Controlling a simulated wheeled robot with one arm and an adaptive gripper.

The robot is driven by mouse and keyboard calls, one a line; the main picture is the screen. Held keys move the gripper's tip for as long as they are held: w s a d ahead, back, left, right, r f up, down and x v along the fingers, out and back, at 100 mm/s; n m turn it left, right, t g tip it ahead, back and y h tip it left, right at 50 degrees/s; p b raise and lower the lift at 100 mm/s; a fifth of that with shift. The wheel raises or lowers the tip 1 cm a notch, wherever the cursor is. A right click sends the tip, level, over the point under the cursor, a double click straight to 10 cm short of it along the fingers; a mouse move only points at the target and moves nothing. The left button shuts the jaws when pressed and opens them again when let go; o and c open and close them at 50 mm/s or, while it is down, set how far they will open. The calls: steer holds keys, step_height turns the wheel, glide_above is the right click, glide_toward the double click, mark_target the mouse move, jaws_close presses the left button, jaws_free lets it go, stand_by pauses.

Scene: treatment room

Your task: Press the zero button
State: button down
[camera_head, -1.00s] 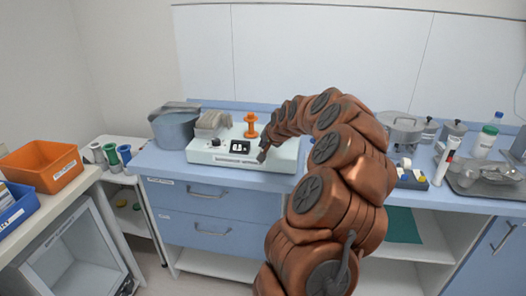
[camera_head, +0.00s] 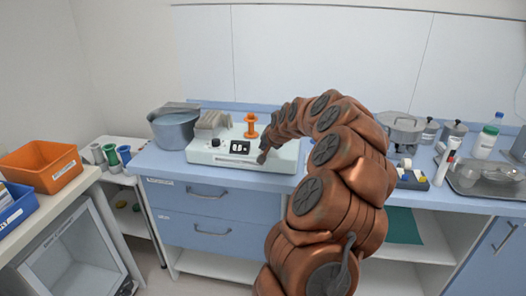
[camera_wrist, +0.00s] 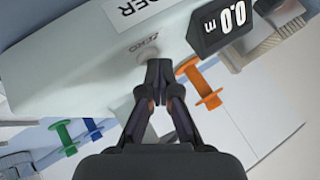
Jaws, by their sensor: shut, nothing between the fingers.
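The white device (camera_head: 205,157) stands on the blue counter, with its dark display (camera_head: 240,147) on the front. In the wrist view, the display (camera_wrist: 222,24) reads 0.0. A grey button (camera_wrist: 147,56) lies below a small label that appears to read ZERO; the fingertips partly cover it. My gripper (camera_wrist: 158,66) is shut and empty, with its tips at the button; actual contact is hard to tell. In the head view, my gripper (camera_head: 262,157) is at the device's front, right of the display.
An orange spool-like piece (camera_head: 251,126) and a beige slotted block (camera_head: 212,122) are on top of the device. A grey pot (camera_head: 174,128) stands to its left. A metal tray (camera_head: 486,180) and a lidded pot (camera_head: 399,128) are to the right.

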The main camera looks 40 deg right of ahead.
steer(key=shift+r, duration=0.85)
steer(key=shift+r, duration=2.5)
